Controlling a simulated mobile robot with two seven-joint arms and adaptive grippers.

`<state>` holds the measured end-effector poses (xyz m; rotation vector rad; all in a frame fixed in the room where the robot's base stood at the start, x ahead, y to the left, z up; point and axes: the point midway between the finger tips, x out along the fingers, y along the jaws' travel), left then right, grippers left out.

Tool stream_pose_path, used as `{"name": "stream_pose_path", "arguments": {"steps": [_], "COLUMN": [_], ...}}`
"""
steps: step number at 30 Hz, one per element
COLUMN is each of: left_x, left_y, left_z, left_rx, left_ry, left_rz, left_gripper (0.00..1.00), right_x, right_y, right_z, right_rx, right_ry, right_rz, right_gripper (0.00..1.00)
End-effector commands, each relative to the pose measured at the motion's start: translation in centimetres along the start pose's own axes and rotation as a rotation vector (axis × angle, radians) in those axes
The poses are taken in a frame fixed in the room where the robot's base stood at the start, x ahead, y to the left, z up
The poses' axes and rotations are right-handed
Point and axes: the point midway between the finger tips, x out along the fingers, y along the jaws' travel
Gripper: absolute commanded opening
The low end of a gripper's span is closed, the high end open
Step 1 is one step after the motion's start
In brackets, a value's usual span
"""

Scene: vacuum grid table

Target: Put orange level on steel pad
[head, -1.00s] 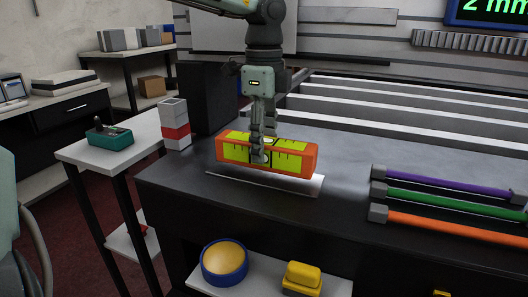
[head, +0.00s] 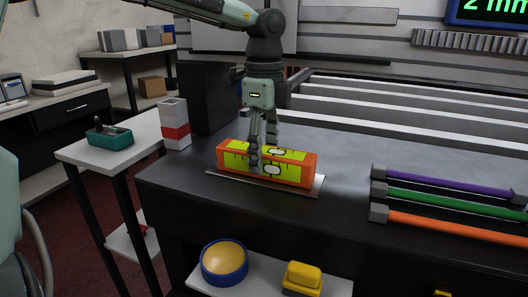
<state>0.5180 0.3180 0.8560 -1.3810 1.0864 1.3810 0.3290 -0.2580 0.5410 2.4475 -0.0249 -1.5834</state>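The orange level (head: 225,158), an orange block with yellow-green faces and small vials, lies flat on the thin steel pad (head: 318,189) on the dark table. The pad shows as a pale edge along its front and right; the level hides most of it. My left gripper (head: 263,160) points down over the level's middle, one finger before its front face and the other behind it. The fingers look spread, apart from the level. My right gripper is not in view.
Purple (head: 440,182), green (head: 450,202) and orange (head: 450,226) bars with grey ends lie on the table's right. Slatted rails stand behind.

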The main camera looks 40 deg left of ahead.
Motion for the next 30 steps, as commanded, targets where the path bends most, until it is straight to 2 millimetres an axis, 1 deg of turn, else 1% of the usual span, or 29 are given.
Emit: {"name": "stream_pose_path", "arguments": {"steps": [10,11,13,24,27,30], "left_x": [-0.1,-0.1,-0.3,-8.4,-10.1,-11.3], "left_y": [0.0,0.0,0.0,-0.1,-0.1,-0.1], "left_z": [0.0,0.0,0.0,0.0,0.0,0.0], "left_rx": [0.0,0.0,0.0,0.0,-0.001,0.0], "left_ry": [0.0,0.0,0.0,-0.002,-0.002,-0.002], "left_rz": [0.0,0.0,0.0,-0.004,-0.001,-0.001], "left_gripper": [0.63,0.63,0.63,0.63,0.63,0.63], "right_x": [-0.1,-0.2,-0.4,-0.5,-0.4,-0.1], "right_y": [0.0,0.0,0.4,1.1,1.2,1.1], "right_z": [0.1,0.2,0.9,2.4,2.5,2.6], "right_rx": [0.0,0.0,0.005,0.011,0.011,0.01], "right_ry": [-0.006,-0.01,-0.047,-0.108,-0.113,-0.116], "right_rz": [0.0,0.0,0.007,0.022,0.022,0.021], "right_gripper": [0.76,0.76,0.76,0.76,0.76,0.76]}}
